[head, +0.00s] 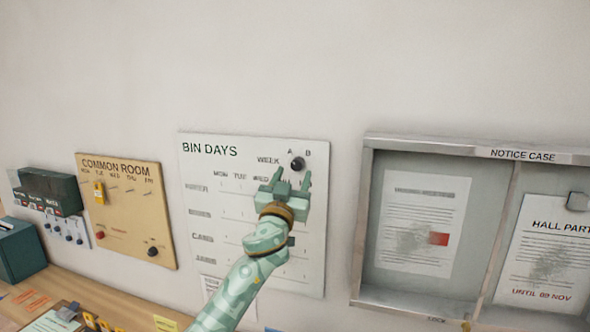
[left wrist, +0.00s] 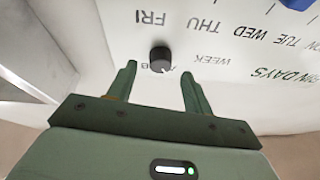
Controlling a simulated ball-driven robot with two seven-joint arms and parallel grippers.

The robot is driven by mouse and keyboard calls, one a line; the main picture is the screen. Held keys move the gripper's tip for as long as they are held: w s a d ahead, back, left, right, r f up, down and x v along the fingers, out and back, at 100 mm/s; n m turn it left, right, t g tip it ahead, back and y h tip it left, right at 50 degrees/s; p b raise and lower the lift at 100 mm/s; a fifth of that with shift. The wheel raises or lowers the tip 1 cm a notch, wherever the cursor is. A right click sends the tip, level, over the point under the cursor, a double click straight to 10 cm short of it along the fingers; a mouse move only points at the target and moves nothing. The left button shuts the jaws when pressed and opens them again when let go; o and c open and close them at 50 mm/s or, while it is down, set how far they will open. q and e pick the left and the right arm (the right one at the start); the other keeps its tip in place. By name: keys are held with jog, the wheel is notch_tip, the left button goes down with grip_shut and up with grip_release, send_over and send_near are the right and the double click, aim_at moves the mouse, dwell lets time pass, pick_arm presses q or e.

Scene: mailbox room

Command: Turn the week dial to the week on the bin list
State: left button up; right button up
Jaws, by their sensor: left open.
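The black week dial (head: 297,164) is on the white BIN DAYS board (head: 215,172), at its upper right, beside the word WEEK and below the letters A and B. In the left wrist view the dial (left wrist: 160,58) appears upside down, just beyond and between the fingertips. My left gripper (head: 290,180) is open and empty, just below the dial in the head view; its fingers also show in the left wrist view (left wrist: 158,75). I cannot tell which letter the dial points at. A paper (head: 212,287) below the board is too small to read. My right gripper is not in view.
A metal-framed notice case (head: 365,215) stands right of the board. The COMMON ROOM board (head: 125,225) hangs to the left, near a dark green box (head: 22,250) on the wooden counter (head: 120,312). The wall above is clear.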

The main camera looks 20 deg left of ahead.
aim_at(298, 164)
pick_arm(q)
jog(key=shift+x, duration=1.35)
jog(key=c, duration=0.8)
jog(key=shift+c, duration=0.8)
